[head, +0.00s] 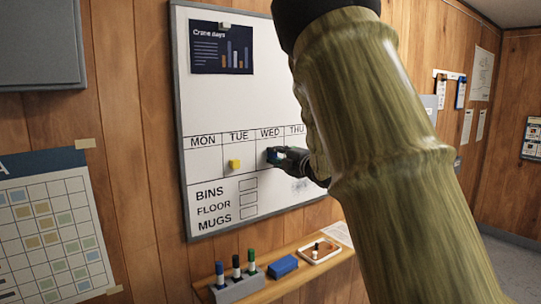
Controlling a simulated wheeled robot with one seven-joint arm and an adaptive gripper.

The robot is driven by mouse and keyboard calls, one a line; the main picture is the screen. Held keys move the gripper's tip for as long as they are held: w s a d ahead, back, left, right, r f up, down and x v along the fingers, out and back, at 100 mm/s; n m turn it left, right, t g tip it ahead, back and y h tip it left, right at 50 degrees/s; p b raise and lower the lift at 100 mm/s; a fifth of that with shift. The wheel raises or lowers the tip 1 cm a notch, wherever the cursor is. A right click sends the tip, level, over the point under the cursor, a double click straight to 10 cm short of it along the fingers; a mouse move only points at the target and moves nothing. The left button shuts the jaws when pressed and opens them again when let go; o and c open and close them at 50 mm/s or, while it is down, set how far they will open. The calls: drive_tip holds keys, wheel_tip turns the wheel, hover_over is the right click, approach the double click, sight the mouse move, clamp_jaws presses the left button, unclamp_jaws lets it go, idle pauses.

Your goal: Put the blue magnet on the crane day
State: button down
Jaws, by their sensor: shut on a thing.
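The whiteboard (217,105) hangs on the wood wall, with a row of day columns: MON, TUE, WED and part of THU. My gripper (279,157) is at the WED column, shut on the blue magnet (271,156), which shows as a small dark blue patch at the fingertips. Whether the magnet touches the board is too small to tell. A dark "Crane days" sheet (221,50) with a small bar chart is pinned at the top of the board; its bar labels are too small to read. My arm hides the board's right side.
A yellow magnet (234,164) sits in the TUE cell. The shelf (262,290) below holds several markers in a grey holder (238,287), a blue block (283,266) and a small tray (320,260). A calendar (48,230) hangs at left.

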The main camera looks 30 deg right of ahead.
idle(0.4)
drive_tip(key=c, duration=1.1)
unclamp_jaws()
drive_tip(key=shift+c, duration=0.2)
drive_tip(key=s, duration=1.2)
drive_tip(key=shift+d, duration=0.45)
drive_tip(key=shift+w+a, duration=0.1)
